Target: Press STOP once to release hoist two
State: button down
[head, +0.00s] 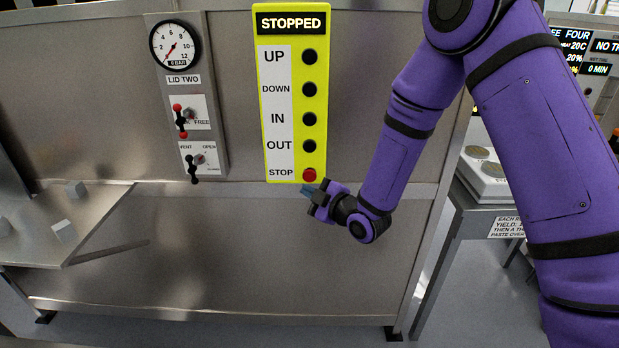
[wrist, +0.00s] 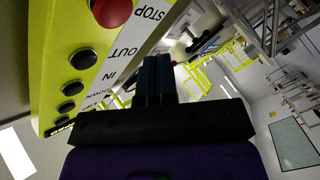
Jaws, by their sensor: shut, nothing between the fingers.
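The yellow hoist control panel (head: 320,100) is fixed to the metal wall, and its display (head: 291,22) reads STOPPED. Black buttons for UP, DOWN, IN and OUT run down it, with the red STOP button (head: 309,174) at the bottom. My gripper (head: 308,190) is shut and empty, its fingertips just below the STOP button in the head view. In the wrist view the red button (wrist: 112,10) is at the top, left of and beyond the shut fingers (wrist: 155,78). I see no clear contact with it.
Left of the panel is the LID TWO plate (head: 186,100) with a pressure gauge (head: 175,46) near zero and two small levers. A metal shelf (head: 100,215) with small blocks juts out at left. A table (head: 462,195) with white equipment stands at right.

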aim_at(310, 180)
jog(key=shift+w, duration=1.75)
jog(key=shift+w+d, duration=0.1)
jog(key=shift+w, duration=0.1)
dwell(0.6)
jog(key=shift+w, duration=0.2)
jog(key=shift+w, duration=0.5)
dwell(0.8)
jog(key=shift+s, duration=0.9)
jog(key=shift+s, duration=0.1)
jog(key=shift+s, duration=2.45)
